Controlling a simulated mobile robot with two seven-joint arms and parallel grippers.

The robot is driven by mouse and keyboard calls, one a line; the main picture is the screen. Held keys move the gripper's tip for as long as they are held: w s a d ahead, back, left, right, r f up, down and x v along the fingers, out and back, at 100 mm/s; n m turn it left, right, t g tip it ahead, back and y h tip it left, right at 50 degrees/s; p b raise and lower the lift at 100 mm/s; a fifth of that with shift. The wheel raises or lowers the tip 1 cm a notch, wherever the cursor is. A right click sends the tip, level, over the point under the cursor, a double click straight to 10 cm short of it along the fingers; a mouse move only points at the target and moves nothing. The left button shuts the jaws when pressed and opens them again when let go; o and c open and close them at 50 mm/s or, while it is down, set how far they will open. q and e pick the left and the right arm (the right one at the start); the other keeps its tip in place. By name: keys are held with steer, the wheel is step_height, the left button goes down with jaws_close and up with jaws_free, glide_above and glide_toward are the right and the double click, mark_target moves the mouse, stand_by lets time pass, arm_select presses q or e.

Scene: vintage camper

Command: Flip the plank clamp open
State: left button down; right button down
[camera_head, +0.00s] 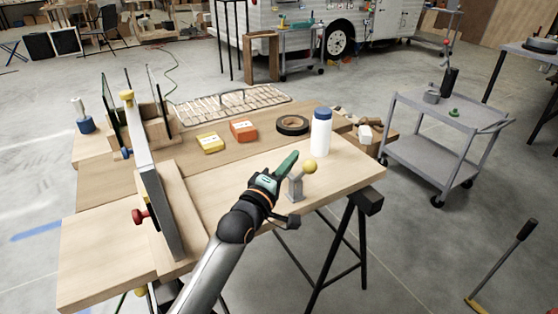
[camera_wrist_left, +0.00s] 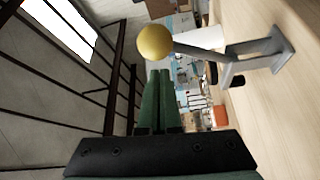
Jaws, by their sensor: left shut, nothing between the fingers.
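The plank clamp is a small grey metal bracket (camera_head: 295,190) with a yellow ball knob (camera_head: 309,167), near the right front edge of the wooden bench top (camera_head: 225,195). In the left wrist view its grey base and arm (camera_wrist_left: 268,52) stand at upper right, and the yellow ball (camera_wrist_left: 155,43) sits at the arm's left end. My left gripper (camera_head: 293,156) has green fingers, shut and empty, beside the clamp on its left in the head view. In the left wrist view the closed fingertips (camera_wrist_left: 160,72) point toward just below the ball, with no clear contact. My right gripper is not in view.
A white bottle with a blue cap (camera_head: 321,133), black tape roll (camera_head: 292,125), orange box (camera_head: 244,131) and yellow box (camera_head: 210,143) stand behind the clamp. A tall grey-edged board (camera_head: 160,190) with a red knob (camera_head: 140,216) is at left. A grey cart (camera_head: 440,130) stands right.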

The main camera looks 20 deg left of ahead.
arm_select(q)
steer(key=shift+s+d+f, duration=0.15)
steer(key=shift+s+d, duration=0.2)
steer(key=shift+d, duration=0.3)
steer(key=shift+s+d+f+m, duration=0.15)
steer(key=shift+d+m, duration=0.05)
steer(key=shift+m, duration=0.1)
